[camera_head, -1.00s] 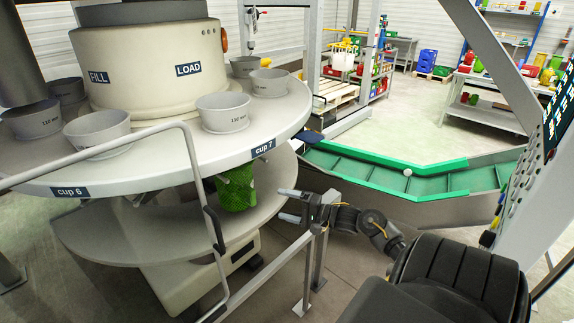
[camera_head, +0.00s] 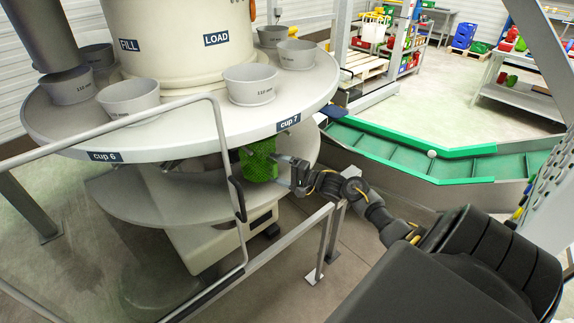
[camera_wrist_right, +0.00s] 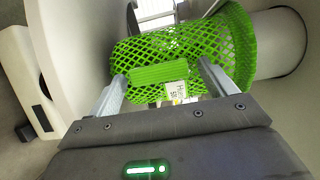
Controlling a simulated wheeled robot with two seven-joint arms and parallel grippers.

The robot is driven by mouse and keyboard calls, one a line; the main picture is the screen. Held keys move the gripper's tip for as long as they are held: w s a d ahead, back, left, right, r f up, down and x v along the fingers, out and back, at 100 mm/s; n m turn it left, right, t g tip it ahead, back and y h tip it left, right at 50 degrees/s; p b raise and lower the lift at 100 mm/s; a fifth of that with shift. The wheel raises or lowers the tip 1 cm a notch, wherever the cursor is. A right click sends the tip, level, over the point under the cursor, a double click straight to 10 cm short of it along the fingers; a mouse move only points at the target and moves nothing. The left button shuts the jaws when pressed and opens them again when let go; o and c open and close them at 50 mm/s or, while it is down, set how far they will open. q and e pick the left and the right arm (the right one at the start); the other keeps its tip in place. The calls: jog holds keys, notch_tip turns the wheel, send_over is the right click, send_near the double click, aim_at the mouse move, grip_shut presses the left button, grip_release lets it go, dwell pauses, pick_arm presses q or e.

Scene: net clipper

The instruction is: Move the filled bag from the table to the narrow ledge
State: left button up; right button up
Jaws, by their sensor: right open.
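A green net bag (camera_head: 259,160) hangs or stands below the round table's rim (camera_head: 297,121) at the "cup 7" label, over the lower disc (camera_head: 215,212). In the wrist view the fingers (camera_wrist_right: 160,82) lie left and right of the green band; contact cannot be told. My left gripper is not in view. I cannot tell which surface is the narrow ledge.
Several grey cups (camera_head: 249,85) stand on the round table. A metal rail (camera_head: 226,165) rises in front of it, left of my right gripper. A green-edged conveyor (camera_head: 405,160) runs to the right. Open floor lies behind the conveyor.

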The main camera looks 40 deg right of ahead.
jog(key=shift+w, duration=0.15)
jog(key=shift+c, duration=0.2)
jog(key=c, duration=1.1)
jog(key=shift+c, duration=0.2)
jog(key=shift+r+p, duration=0.25)
jog(key=shift+p, duration=0.3)
